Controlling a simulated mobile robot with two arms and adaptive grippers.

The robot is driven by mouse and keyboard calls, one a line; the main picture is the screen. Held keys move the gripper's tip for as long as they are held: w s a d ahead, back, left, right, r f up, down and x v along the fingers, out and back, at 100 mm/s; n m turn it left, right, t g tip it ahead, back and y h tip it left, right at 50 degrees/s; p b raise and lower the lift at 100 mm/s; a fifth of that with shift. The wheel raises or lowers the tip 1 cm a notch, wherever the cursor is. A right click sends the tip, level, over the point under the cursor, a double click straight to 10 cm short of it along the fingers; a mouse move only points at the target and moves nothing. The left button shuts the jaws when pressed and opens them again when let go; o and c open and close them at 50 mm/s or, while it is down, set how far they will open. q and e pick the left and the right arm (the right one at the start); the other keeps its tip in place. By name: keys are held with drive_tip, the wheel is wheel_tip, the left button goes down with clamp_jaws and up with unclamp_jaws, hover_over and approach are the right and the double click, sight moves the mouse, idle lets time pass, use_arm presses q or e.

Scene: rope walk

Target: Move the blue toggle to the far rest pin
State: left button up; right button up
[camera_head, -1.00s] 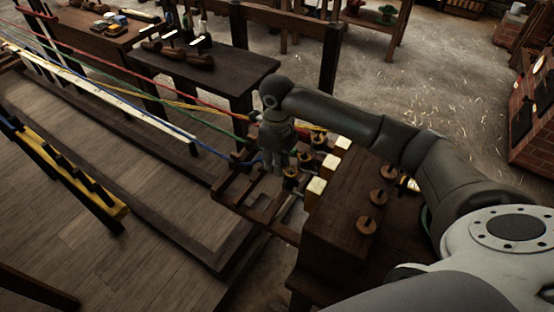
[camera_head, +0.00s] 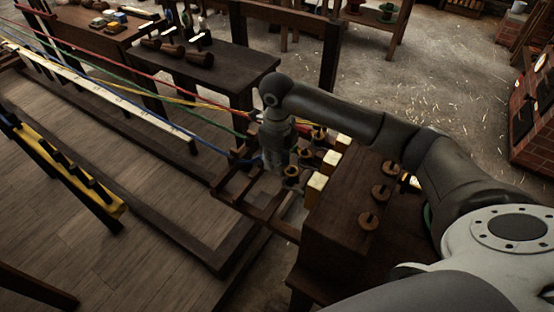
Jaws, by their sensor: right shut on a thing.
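My right gripper (camera_head: 275,166) points down over the dark wooden frame (camera_head: 228,198) and is shut on the blue toggle, which is mostly hidden by the fingers. The blue rope (camera_head: 205,149) comes in from the left and ends at the gripper's left side. Which pin is the far rest pin cannot be told. My left gripper is not in view.
Red, yellow and green ropes (camera_head: 112,69) run from the left to the same frame, close behind my gripper. Several wooden spools (camera_head: 291,174) and pale blocks (camera_head: 316,184) stand to the right, near a dark box (camera_head: 338,225). A dark bench (camera_head: 225,68) stands behind.

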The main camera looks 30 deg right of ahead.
drive_tip(key=o, duration=0.9)
drive_tip(key=shift+o, duration=0.2)
drive_tip(key=shift+r+p, duration=2.35)
drive_tip(key=shift+r, duration=1.7)
drive_tip(key=shift+s+f, duration=0.1)
